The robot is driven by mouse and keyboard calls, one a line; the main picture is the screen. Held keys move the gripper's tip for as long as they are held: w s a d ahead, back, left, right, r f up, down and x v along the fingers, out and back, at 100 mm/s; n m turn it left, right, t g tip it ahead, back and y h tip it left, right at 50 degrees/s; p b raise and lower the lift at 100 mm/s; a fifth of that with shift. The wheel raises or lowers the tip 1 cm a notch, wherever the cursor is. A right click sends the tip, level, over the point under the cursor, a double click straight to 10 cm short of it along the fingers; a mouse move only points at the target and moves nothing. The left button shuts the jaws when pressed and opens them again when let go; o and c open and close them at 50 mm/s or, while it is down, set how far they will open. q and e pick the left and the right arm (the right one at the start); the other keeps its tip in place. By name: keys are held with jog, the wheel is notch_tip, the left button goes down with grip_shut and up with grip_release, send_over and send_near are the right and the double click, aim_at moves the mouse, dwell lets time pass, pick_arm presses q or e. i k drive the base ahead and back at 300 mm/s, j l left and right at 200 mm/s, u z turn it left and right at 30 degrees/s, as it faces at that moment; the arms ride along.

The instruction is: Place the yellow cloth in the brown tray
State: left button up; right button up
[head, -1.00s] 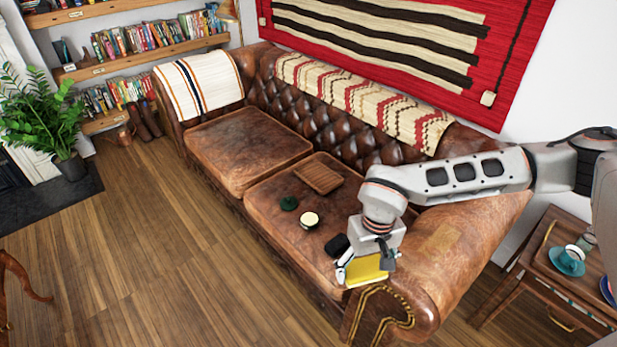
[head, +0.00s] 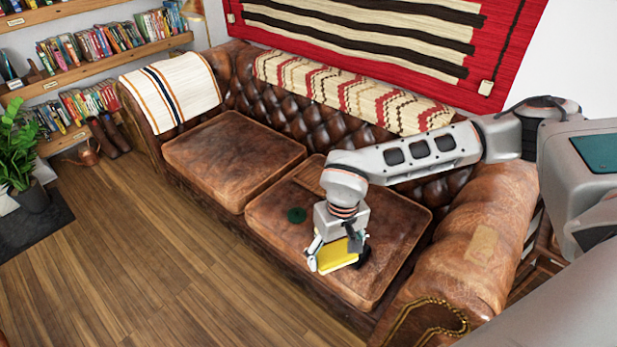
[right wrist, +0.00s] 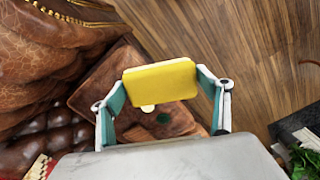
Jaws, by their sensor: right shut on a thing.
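My right gripper (head: 336,250) is shut on the yellow cloth (head: 338,258), a flat, block-like yellow piece, above the front sofa seat cushion. In the right wrist view the cloth (right wrist: 160,82) sits between the two fingers. The brown tray (head: 309,175) lies on the same cushion near the backrest, behind my right gripper and partly hidden by my arm. The cloth is apart from the tray, on its near side. My left gripper is not in view.
A dark green round thing (head: 297,215) lies on the cushion between tray and gripper. A cream round thing (right wrist: 148,108) shows below the cloth in the wrist view. A black thing (head: 363,258) is partly hidden beside the gripper. The far cushion (head: 232,158) is clear.

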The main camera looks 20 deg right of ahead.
aim_at(311, 183)
jog(key=i+j, duration=0.1)
jog(key=i, duration=0.65)
jog(key=i+j, duration=0.1)
jog(key=i, duration=0.65)
